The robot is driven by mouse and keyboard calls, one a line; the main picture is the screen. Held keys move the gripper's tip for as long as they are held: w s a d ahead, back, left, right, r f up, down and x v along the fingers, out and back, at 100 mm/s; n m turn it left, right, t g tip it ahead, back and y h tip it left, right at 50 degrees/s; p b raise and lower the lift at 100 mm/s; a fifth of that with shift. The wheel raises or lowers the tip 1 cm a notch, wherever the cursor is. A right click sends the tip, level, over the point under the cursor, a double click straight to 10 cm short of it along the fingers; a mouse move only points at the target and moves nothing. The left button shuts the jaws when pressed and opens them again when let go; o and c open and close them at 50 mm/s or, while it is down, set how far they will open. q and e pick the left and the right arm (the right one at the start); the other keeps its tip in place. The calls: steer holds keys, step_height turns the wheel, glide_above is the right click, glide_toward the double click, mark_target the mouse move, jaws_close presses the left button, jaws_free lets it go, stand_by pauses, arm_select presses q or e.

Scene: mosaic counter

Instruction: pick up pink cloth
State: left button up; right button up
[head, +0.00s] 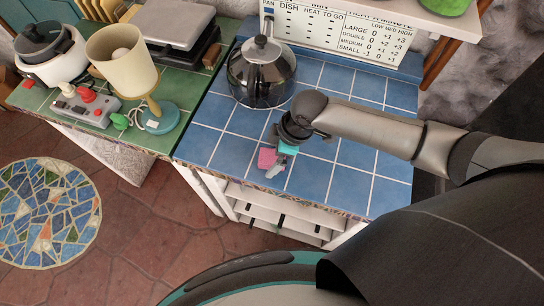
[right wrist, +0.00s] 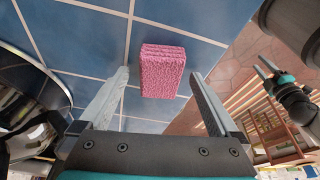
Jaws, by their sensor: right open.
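The pink cloth (head: 266,158) lies on the blue tiled counter (head: 225,150), close to its front edge. In the right wrist view the cloth (right wrist: 163,72) looks like a thick, folded, rough-textured block. My right gripper (head: 278,164) is just over the cloth, pointing down, with its jaws open. In the right wrist view the cloth is between the fingertip lines, with a gap on each side, and the gripper holds nothing. My left gripper (right wrist: 266,66) shows small at the right of the wrist view, away from the cloth; its jaw state is unclear.
A shiny kettle (head: 262,72) stands on the counter behind the cloth. A green tiled counter to the left holds a lamp (head: 130,75), a white cooker (head: 48,52) and a red-knobbed device (head: 85,104). The blue counter right of my arm is clear.

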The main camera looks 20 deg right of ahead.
mark_target(274, 157)
steer(key=shift+c, duration=0.2)
steer(key=c, duration=1.4)
step_height(274, 157, up, 20)
steer(key=p, duration=0.2)
steer(key=shift+p, duration=0.3)
